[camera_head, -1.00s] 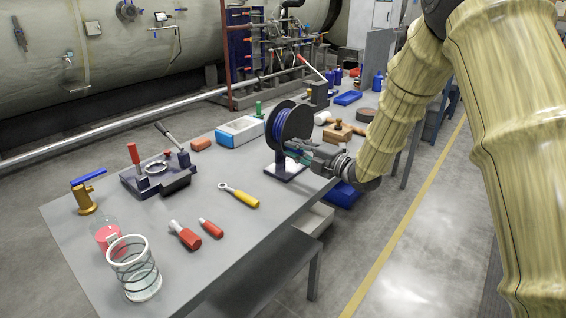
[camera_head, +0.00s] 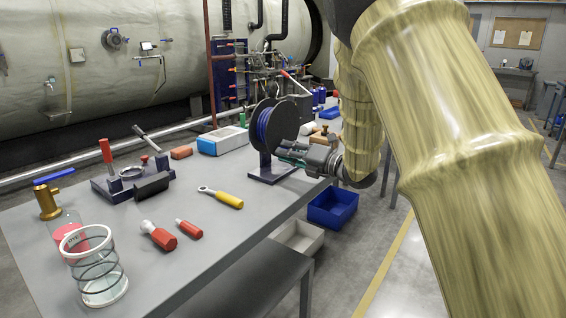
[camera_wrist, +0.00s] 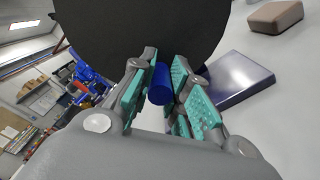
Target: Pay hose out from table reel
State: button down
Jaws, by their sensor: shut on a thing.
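The table reel (camera_head: 270,126) stands on the grey table, with black flanges, blue hose (camera_head: 264,124) wound on it and a dark base plate (camera_head: 272,174). In the wrist view its black flange (camera_wrist: 140,30) fills the top, and its base plate (camera_wrist: 238,84) lies to the right. My gripper (camera_head: 288,155) is at the reel's right side. In the wrist view my gripper (camera_wrist: 160,92) has its teal pads on either side of the blue hose end (camera_wrist: 160,84) and is shut on it. The far side of the reel is hidden.
A yellow-handled wrench (camera_head: 222,197), red-handled tools (camera_head: 160,236), a clamp fixture (camera_head: 132,178) and a glass jar (camera_head: 95,268) lie on the table left of the reel. A blue-and-white box (camera_head: 222,140) is behind. A blue bin (camera_head: 333,207) and pale bin (camera_head: 298,236) sit below the table edge.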

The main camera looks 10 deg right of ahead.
jog(key=shift+w+d+f+n+b, duration=0.1)
jog(key=shift+d+f+n+b, duration=0.05)
jog(key=shift+f+n+b, duration=0.3)
dwell(0.3)
jog(key=c, duration=1.4)
grip_release()
jog(key=shift+o, duration=0.4)
jog(key=shift+s+d+r, duration=0.1)
jog(key=shift+s+d, duration=0.05)
jog(key=shift+s, duration=0.05)
jog(key=v, duration=1.1)
jog(key=shift+s+d+r, duration=0.15)
jog(key=shift+r, duration=0.15)
